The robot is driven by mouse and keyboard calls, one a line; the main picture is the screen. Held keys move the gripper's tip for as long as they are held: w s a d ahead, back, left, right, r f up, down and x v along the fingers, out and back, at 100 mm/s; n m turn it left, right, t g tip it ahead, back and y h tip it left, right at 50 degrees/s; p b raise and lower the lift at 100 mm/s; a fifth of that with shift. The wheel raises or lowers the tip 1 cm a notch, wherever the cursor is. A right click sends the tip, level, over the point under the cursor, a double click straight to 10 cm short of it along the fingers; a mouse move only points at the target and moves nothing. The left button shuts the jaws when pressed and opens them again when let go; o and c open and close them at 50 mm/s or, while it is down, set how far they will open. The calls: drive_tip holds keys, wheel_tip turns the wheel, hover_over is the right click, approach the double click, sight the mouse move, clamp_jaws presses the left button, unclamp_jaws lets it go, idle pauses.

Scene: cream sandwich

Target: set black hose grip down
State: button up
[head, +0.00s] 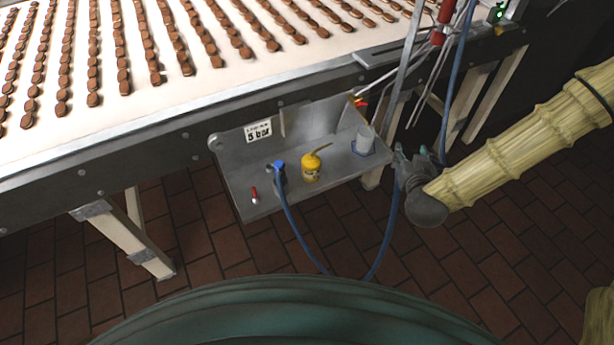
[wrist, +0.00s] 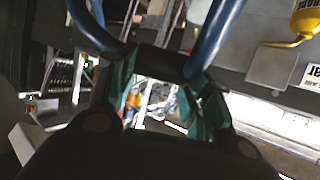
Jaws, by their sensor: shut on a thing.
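My gripper (head: 404,154) is in the head view just right of the grey metal shelf (head: 235,185), apart from it. In the wrist view its teal fingertips (wrist: 165,88) are shut on the black hose grip (wrist: 163,61), a dark sleeve lying across between them. The blue hose (wrist: 215,35) runs out from both ends of the grip. In the head view the hose (head: 292,225) hangs in a loop below the shelf, between the gripper and a blue-and-black hose end (head: 280,173) on the shelf. The grip is mostly hidden by the gripper there.
The shelf carries a yellow oil can (head: 311,171), a small red-and-white item (head: 254,195) and a white cup (head: 366,136) at its right end. Bare shelf shows between these. The conveyor (head: 150,105) with rows of brown biscuits stands behind. Upright pipes (head: 404,65) rise near my gripper.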

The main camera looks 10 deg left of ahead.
drive_tip(key=a+f+n+g+y+b, duration=0.1)
drive_tip(key=a+f+n+y+b, duration=0.3)
drive_tip(key=a+f+b, duration=0.7)
drive_tip(key=a+f+n+g+y+b, duration=0.1)
drive_tip(key=a+f+n+y+b, duration=0.45)
drive_tip(key=b, duration=1.05)
drive_tip(key=m+h+b, duration=0.1)
drive_tip(key=m+h, duration=0.1)
hover_over(343, 165)
drive_tip(key=f, duration=0.2)
drive_tip(key=shift+s+f+g+y, duration=0.25)
drive_tip(key=shift+s+f+g, duration=0.05)
drive_tip(key=shift+w+f+b, duration=0.15)
drive_tip(key=shift+f+b, duration=0.1)
drive_tip(key=shift+f, duration=0.3)
drive_tip(key=shift+w+f+b, duration=0.15)
drive_tip(key=shift+f+b, duration=0.1)
drive_tip(key=shift+f, duration=0.95)
drive_tip(key=shift+f, duration=0.1)
drive_tip(key=o, duration=1)
drive_tip(key=shift+o, duration=0.2)
